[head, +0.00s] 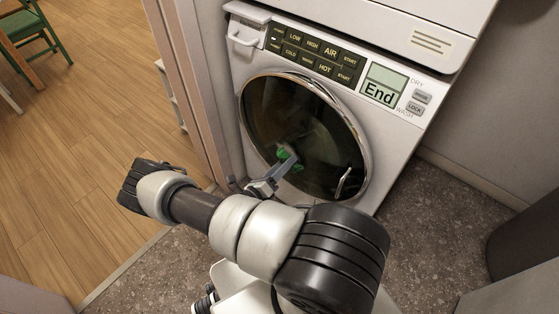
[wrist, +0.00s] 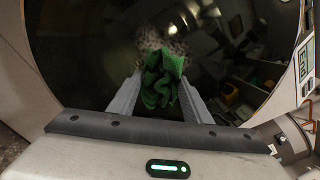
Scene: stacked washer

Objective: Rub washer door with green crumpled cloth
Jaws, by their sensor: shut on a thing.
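The washer door (head: 318,128) is a round dark glass door with a silver rim, shut on the white washer front. It fills most of the wrist view (wrist: 85,60). The green crumpled cloth (wrist: 160,82) sits between the two fingers of my gripper (wrist: 162,98), which is shut on it. In the head view the cloth (head: 285,154) shows as a small green patch in front of the lower left part of the glass, at the tip of my gripper (head: 284,164). I cannot tell whether the cloth touches the glass.
A control panel (head: 313,52) with buttons and a display reading "End" (head: 384,86) is above the door. A door handle (head: 344,182) is at the lower right rim. A door frame (head: 185,85) stands close on the left. Speckled floor (head: 450,230) is clear at right.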

